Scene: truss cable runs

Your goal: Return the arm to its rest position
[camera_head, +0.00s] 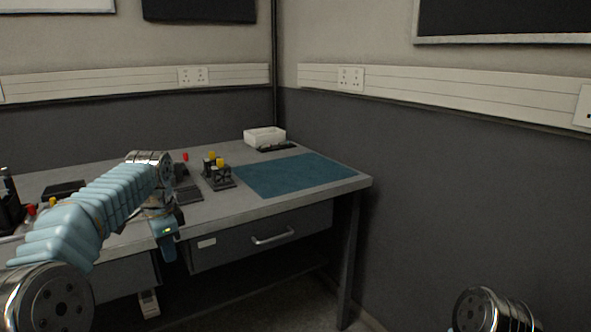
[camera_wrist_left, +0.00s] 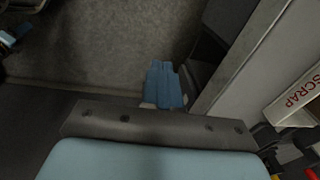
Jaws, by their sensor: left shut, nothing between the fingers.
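My left arm (camera_head: 90,215), in a pale blue sleeve, reaches in from the left in the head view. My left gripper (camera_head: 168,249) hangs down in front of the workbench's front edge, beside the drawer. Its blue fingers (camera_wrist_left: 164,86) show together in the left wrist view, shut and empty, over the dark floor. At the lower right of the head view a metal joint of my right arm (camera_head: 490,310) shows. My right gripper is out of view.
The grey workbench (camera_head: 345,183) carries a blue mat (camera_head: 295,174), a white box (camera_head: 265,136) and black fixtures with yellow tops (camera_head: 217,174). A drawer (camera_head: 262,238) is shut below. The floor right of the bench looks clear.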

